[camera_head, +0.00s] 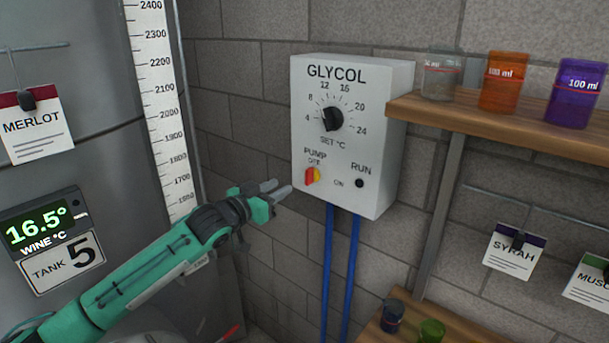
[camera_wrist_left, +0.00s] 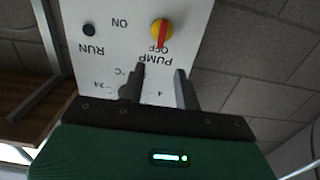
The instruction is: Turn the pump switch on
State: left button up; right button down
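The white GLYCOL control box (camera_head: 300,130) hangs on the wall. Its pump switch (camera_head: 312,176), a red handle on a yellow disc, sits low on the left of the face, with OFF above it and ON to its lower right. In the left wrist view, which is upside down, the pump switch (camera_wrist_left: 161,33) has its red handle pointing at OFF. My left gripper (camera_head: 277,189) is open and empty, to the lower left of the switch in the head view. Its two fingers (camera_wrist_left: 159,78) are apart and point toward the box, not touching the switch. My right gripper is not in view.
The box also carries a SET °C dial (camera_head: 333,119) and a black RUN knob (camera_head: 360,183). Blue pipes (camera_head: 327,260) run down below it. A wooden shelf (camera_head: 480,122) with beakers is at the right. The steel tank (camera_head: 90,110) stands at the left.

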aim_at(306, 172)
pick_arm(q)
jog(key=b+x, duration=0.2)
jog(key=x, duration=0.9)
jog(key=shift+w, duration=0.1)
jog(key=shift+c, duration=0.4)
grip_shut()
